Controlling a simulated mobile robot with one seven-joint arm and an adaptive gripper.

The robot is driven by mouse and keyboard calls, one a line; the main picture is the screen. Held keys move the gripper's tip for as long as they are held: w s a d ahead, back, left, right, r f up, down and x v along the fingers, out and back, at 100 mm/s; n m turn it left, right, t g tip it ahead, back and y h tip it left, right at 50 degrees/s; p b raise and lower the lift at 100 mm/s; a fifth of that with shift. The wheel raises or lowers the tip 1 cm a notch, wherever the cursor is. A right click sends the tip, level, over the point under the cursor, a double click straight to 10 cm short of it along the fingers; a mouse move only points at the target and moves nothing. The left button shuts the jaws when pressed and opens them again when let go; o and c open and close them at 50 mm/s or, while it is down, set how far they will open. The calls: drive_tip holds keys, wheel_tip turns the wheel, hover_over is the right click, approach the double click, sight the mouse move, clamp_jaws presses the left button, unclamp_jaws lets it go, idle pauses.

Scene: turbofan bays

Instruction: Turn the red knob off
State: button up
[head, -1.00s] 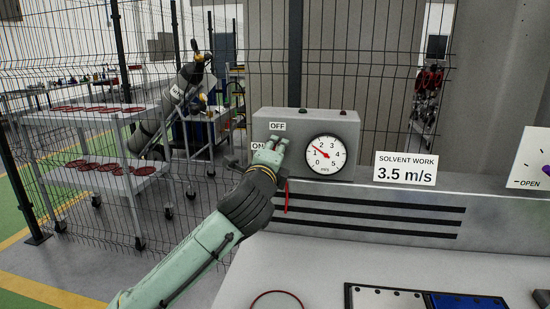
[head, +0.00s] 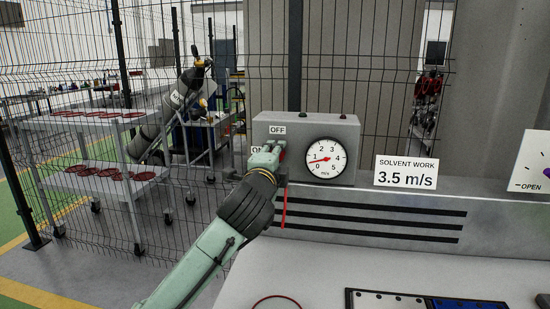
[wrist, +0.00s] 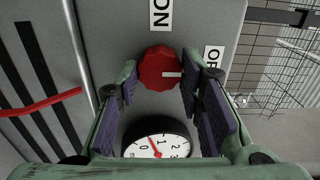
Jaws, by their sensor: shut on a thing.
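The red knob (wrist: 156,69) is on the grey control box (head: 345,130), between the fingers of my gripper (wrist: 160,88). Its white mark points right in the wrist view, toward the OFF label (wrist: 213,57); the ON label (wrist: 160,14) is above it in that view. My gripper (head: 272,150) is shut on the knob and mostly hides it in the head view. The round gauge (head: 325,162) beside it has its red needle just below 1. It also shows in the wrist view (wrist: 157,145), partly cut off.
A SOLVENT WORK 3.5 m/s card (head: 406,173) stands right of the box. A red strap (head: 284,207) hangs below my gripper. A pale bench (head: 340,265) lies in front, with black-edged trays at its front. A wire fence (head: 75,185) stands behind.

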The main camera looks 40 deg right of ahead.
drive_tip(key=o, duration=1.2)
drive_tip(key=shift+c, duration=0.2)
drive_tip(key=v, duration=1.2)
